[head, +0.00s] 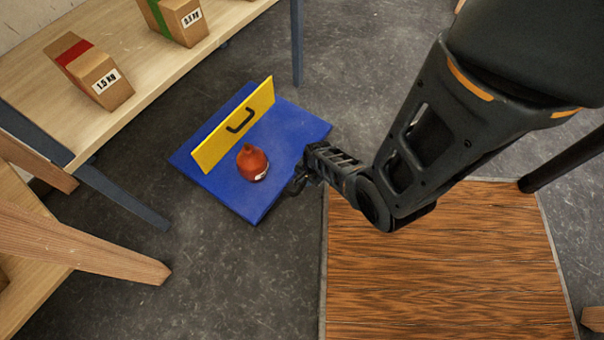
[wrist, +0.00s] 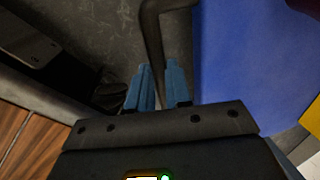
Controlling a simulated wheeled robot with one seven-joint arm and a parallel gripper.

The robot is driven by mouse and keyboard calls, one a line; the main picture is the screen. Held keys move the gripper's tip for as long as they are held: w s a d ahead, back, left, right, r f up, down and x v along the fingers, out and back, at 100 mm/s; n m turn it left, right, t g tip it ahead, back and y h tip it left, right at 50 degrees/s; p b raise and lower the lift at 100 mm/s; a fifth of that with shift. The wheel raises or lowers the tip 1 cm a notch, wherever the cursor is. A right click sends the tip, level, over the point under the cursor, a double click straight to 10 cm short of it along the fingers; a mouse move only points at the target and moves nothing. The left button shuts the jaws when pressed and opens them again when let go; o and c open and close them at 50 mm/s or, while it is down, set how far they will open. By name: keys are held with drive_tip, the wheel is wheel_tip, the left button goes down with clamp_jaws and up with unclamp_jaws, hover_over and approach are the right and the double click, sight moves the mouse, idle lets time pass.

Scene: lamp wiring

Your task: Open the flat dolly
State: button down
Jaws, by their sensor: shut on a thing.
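The flat dolly has a blue deck (head: 290,128) on the floor and also fills the right of the wrist view (wrist: 245,65). A yellow panel (head: 215,145) with a black pull handle (head: 240,121) stands upright across the deck. My gripper (head: 300,180) is low at the deck's right edge. In the wrist view, the blue fingers of my gripper (wrist: 161,75) are closed on a dark bent bar (wrist: 151,30) beside the deck. The exact grip point is partly hidden, and the bar's attachment cannot be made out.
A red-orange rounded object (head: 252,162) with a narrow neck sits on the deck before the panel. A wooden table (head: 150,85) with labelled boxes stands at upper left. A wood-grain panel (head: 440,270) lies at lower right. Grey floor (head: 240,280) is clear in front of the dolly.

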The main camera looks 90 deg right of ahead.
drive_tip(key=shift+s+a, duration=0.45)
drive_tip(key=shift+s, duration=0.15)
drive_tip(key=c, duration=1.1)
unclamp_jaws()
drive_tip(key=shift+o, duration=0.2)
wheel_tip(320, 180, up, 8)
drive_tip(key=s+p, duration=0.1)
drive_tip(key=p, duration=0.4)
drive_tip(key=shift+a+f, duration=0.2)
drive_tip(key=shift+a, duration=0.15)
drive_tip(key=shift+s, duration=0.15)
